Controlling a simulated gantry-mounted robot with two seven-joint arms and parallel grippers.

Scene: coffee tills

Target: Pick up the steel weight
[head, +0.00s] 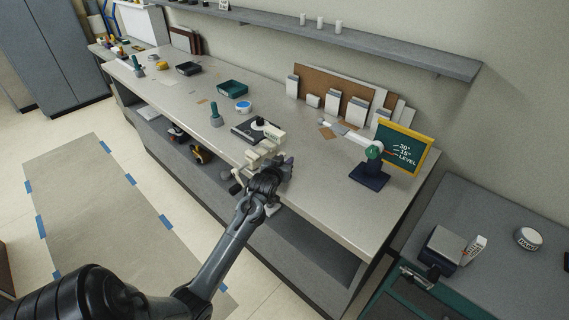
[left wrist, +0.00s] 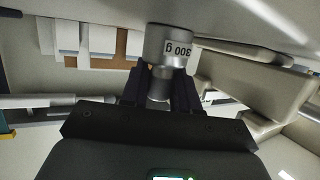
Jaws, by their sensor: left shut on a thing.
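In the head view my left gripper (head: 268,178) is over the front edge of the long workbench (head: 305,190), beside a cream stepped rack (head: 262,152). The weight is hard to make out there, largely hidden by the gripper. My right gripper is not in view.
Behind the rack lies a dark tray with a white round piece (head: 257,124). To the right stands a balance arm on a dark base (head: 370,174), before a yellow-framed angle board (head: 405,146). White boxes (head: 333,103) line the wall. The bench front right is clear.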

